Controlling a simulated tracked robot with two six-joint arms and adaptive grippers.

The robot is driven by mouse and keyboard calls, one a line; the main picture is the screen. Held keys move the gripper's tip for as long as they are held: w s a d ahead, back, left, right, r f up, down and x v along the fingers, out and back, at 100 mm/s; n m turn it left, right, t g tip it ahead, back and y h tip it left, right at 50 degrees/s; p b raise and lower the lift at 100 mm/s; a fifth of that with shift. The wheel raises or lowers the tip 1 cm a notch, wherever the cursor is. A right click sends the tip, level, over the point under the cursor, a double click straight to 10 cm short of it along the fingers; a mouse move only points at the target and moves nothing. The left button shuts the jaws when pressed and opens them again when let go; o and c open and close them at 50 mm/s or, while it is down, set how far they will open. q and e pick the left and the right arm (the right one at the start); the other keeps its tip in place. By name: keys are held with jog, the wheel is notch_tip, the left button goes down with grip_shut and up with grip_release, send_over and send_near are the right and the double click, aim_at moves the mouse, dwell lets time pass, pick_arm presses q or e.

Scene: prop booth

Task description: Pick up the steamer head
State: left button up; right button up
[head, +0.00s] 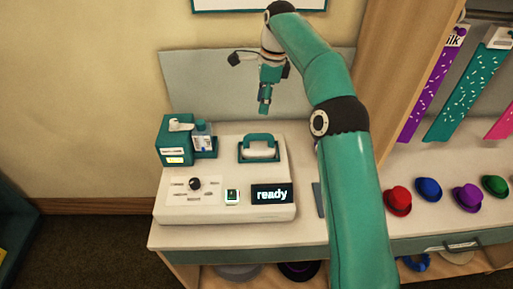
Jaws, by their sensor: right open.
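The steamer head (262,153), a pale body under a teal handle (260,138), sits in a dark recess on top of the white steamer base (225,212). The base's screen reads "ready". My right gripper (264,100) hangs fingers-down above and behind the steamer head, in front of the grey back panel. It is open and apart from the steamer head, with nothing visible in it. One finger partly covers the other, so the gap is hard to see. My left gripper is out of view.
A teal box (175,141) and a small bottle (203,136) stand at the base's back left. A knob (195,184) sticks up at the front. Small hats, including a red hat (398,201), stand right of my arm. Patterned strips (452,100) hang at upper right, beside a wooden panel (400,70).

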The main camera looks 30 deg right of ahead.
jog(key=b, duration=0.1)
send_over(259, 134)
notch_tip(259, 134, down, 7)
jog(key=shift+s+f, duration=0.1)
jog(key=shift+s, duration=0.05)
jog(key=shift+w+a+f, duration=0.1)
jog(key=shift+f, duration=1.5)
jog(key=shift+w+f, duration=0.1)
jog(key=shift+f, duration=1.5)
jog(key=shift+c, duration=0.2)
grip_shut()
